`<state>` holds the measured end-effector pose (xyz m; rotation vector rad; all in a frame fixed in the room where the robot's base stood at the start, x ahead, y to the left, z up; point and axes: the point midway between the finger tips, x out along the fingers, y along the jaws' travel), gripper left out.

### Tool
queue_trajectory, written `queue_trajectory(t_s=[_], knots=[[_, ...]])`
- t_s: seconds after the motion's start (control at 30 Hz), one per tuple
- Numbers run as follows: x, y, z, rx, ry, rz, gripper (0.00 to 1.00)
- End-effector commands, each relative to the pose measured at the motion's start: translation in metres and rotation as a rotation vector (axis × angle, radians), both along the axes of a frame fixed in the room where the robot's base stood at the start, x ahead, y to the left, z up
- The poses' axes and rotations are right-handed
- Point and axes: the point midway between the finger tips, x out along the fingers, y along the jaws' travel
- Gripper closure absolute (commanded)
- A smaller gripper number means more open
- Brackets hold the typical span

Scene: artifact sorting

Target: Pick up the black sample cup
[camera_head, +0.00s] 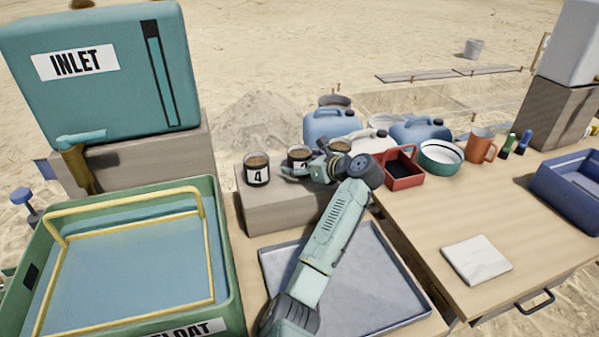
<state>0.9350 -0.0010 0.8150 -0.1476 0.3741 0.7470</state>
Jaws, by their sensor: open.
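Three dark sample cups with brown contents stand in a row on a grey block (290,212). The left cup (257,170) bears a white label with a 4 and is fully visible. The middle cup (298,154) has a white label partly covered by my gripper. The right cup (340,147) shows mainly its top behind my wrist. My gripper (304,163) is open at the middle cup, in front of it in this view. Whether its fingers touch or surround the cup cannot be told.
A teal INLET tank (110,100) and green water tub (232,270) stand left. A grey tray (385,280) lies under my arm. Blue jugs (330,125), a red bin (403,180), a bowl (440,163) and an orange mug (481,150) stand right. A white cloth (476,260) lies on the table.

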Motion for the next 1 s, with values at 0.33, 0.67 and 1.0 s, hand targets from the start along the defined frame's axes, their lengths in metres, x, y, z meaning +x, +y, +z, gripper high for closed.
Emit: queue_trajectory(t_s=[0.33, 0.67, 1.0], knots=[[0.0043, 0.0041, -0.0014, 0.0, 0.0, 0.0, 0.24], [0.0042, 0.0038, -0.0016, 0.0, 0.0, 0.0, 0.46], [0.0042, 0.0038, -0.0018, 0.0, 0.0, 0.0, 0.69]])
